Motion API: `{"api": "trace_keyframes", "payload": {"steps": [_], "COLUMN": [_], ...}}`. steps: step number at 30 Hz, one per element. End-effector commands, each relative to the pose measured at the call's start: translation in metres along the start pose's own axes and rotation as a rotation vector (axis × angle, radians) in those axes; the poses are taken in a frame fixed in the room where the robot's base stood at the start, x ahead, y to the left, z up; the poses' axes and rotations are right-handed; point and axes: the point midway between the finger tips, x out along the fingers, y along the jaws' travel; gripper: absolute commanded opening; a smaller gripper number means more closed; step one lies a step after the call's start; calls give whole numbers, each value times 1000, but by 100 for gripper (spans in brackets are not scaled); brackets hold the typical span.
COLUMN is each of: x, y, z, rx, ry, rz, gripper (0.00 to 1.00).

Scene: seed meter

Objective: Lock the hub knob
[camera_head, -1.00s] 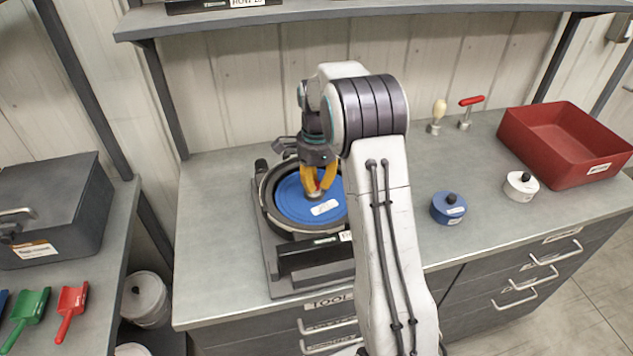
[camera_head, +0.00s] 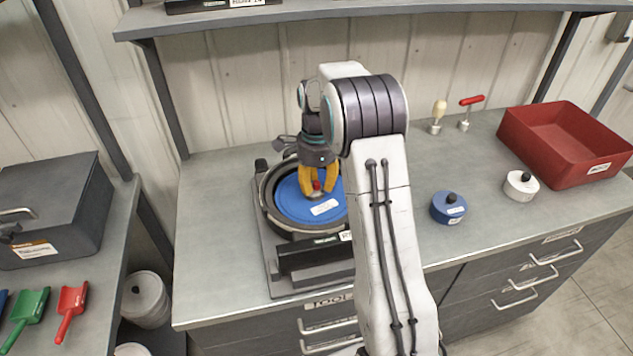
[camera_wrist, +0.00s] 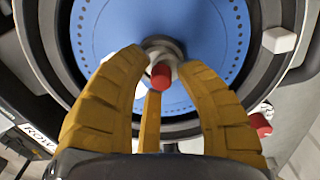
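The blue seed plate (camera_head: 292,205) lies in the round dark housing of the seed meter on the bench. It also shows in the wrist view (camera_wrist: 95,35). The hub knob (camera_wrist: 161,73) at its centre is grey with a red end, and the red part also shows in the head view (camera_head: 317,186). My gripper (camera_head: 317,192) points down over the plate centre.
A blue round container (camera_head: 447,209), a white one (camera_head: 521,187), two small hand tools (camera_head: 467,112) and a red bin (camera_head: 560,145) stand to the right. A shelf (camera_head: 350,18) runs above the bench. The bench right of the seed meter is mostly clear.

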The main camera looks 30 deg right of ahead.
Motion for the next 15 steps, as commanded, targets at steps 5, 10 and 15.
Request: {"api": "trace_keyframes", "payload": {"steps": [5, 10, 15], "x": [-1, -2, -8], "y": [-1, -1, -2], "z": [0, 0, 0], "rx": [0, -1, -1], "ry": [0, 0, 0], "rz": [-4, -5, -7], "gripper": [44, 44, 44]}}
